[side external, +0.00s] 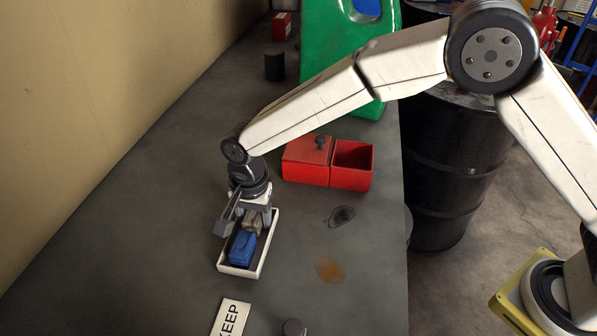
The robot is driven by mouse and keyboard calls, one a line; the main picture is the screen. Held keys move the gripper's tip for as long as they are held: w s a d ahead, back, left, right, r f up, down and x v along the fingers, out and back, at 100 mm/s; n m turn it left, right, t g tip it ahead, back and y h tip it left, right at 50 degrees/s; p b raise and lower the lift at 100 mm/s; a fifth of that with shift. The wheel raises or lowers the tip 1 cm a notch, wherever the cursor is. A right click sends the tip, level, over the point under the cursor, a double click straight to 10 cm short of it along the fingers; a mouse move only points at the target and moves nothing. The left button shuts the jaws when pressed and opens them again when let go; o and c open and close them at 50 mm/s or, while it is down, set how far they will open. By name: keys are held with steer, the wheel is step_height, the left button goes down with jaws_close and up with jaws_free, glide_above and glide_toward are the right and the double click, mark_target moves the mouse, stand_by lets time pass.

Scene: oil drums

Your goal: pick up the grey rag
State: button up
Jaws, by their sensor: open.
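A white-rimmed tray (222,268) stands on the dark bench. In it lie a blue folded bundle (242,248) and, behind it, a small grey-brown crumpled piece (253,225) that looks like the grey rag. My gripper (245,222) is open and points down over the back half of the tray. Its fingers are on either side of the grey piece, which is partly hidden by them. I cannot tell whether they touch it.
A red box (352,166) with a lidded half stands behind right. A dark patch (340,216) and a brown stain (330,269) mark the bench. A KEEP sign (231,318) and a small grey cylinder (294,328) are in front. The left bench is clear.

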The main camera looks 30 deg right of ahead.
mark_target(255, 214)
jaws_close()
steer(key=shift+r, duration=0.1)
steer(key=shift+r, duration=0.35)
step_height(255, 214, up, 3)
steer(key=shift+s+f, duration=0.1)
steer(key=shift+f, duration=0.05)
steer(key=s+d+r, duration=0.6)
steer(key=s+r, duration=0.3)
steer(key=s, duration=0.3)
steer(key=shift+d+r, duration=0.2)
steer(key=shift+d, duration=0.05)
